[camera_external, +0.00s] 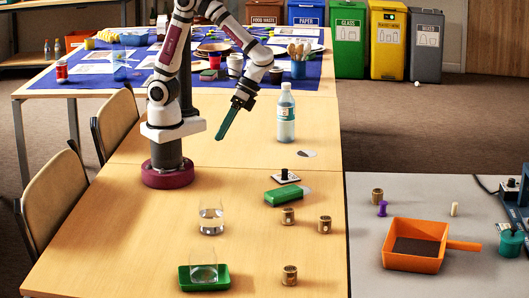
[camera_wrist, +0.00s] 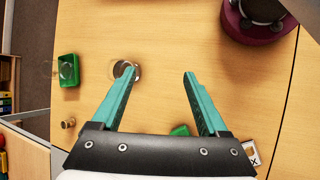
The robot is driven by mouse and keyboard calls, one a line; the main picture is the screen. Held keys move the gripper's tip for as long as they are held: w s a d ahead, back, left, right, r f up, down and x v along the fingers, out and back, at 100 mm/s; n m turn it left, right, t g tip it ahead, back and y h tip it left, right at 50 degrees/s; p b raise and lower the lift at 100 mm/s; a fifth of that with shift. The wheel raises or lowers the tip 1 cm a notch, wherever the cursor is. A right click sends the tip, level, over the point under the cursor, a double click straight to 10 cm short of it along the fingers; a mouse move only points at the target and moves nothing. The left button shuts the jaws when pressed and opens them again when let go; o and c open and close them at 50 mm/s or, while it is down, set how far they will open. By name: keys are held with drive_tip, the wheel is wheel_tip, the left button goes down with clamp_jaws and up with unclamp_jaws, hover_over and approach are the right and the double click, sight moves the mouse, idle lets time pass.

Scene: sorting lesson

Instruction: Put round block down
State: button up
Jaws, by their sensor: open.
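Small round wooden blocks stand on the tabletop: one beside the green block (camera_external: 288,216), one to its right (camera_external: 325,224) and one near the front (camera_external: 290,275). Another round block (camera_external: 377,196) stands on the grey side table. In the wrist view one round block (camera_wrist: 68,123) shows at the lower left. My gripper (camera_external: 220,137) hangs above the table to the right of my base, apart from all these blocks. In the wrist view my gripper (camera_wrist: 160,72) has its two teal fingers spread wide, with only bare wood between the tips.
A clear glass (camera_external: 211,222) stands on the table; another stands in a green tray (camera_external: 183,281). An orange dustpan (camera_external: 430,266) lies on the side table.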

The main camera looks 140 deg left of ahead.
drive_tip(key=w+a+f+n+t+h, duration=0.4)
drive_tip(key=w+a+f+n+t, duration=0.15)
drive_tip(key=w+a+n, duration=0.35)
drive_tip(key=n+t, duration=0.5)
drive_tip(key=n, duration=0.3)
approach(288, 208)
drive_tip(key=shift+g, duration=0.25)
drive_tip(key=x, duration=0.9)
drive_tip(key=shift+w+d, duration=0.1)
drive_tip(key=shift+w, duration=0.25)
clamp_jaws()
